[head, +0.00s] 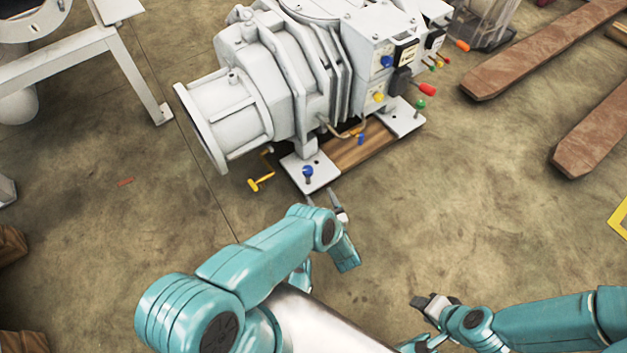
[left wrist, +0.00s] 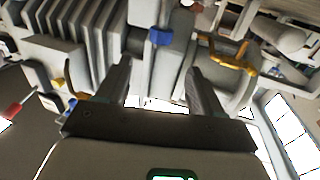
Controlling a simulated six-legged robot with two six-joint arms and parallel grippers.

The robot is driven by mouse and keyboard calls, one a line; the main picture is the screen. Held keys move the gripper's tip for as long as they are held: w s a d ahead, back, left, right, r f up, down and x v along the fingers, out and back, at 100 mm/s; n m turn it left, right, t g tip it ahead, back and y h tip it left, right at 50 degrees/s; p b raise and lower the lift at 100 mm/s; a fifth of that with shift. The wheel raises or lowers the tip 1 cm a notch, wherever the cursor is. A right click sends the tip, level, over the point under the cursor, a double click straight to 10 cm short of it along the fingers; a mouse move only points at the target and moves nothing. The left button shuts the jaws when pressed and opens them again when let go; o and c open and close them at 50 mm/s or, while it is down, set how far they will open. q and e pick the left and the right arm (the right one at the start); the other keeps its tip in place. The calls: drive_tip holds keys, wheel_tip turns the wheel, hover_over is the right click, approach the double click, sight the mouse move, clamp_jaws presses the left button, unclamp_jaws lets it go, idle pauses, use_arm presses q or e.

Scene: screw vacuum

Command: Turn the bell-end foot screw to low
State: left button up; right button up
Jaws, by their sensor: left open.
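The bell-end foot screw has a blue head (head: 307,172) and stands upright on a pale foot plate (head: 318,181) at the near corner of the grey vacuum pump (head: 313,62), beside its flanged end. My left gripper (head: 323,198) is open, just in front of that plate on the near side. In the left wrist view the blue screw head (left wrist: 161,36) shows between and beyond the open fingers (left wrist: 158,72), apart from them. My right gripper (head: 425,302) is low at right, far from the pump; its jaw gap is unclear.
A yellow crank handle (head: 260,180) sticks out left of the foot plate. A green-topped screw (head: 420,104) and a red-tipped lever (head: 426,89) are at the pump's other end. Brown wooden beams (head: 545,45) lie at upper right. The floor right of my left gripper is clear.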

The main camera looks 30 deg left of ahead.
use_arm(q)
drive_tip(key=shift+v, duration=2.05)
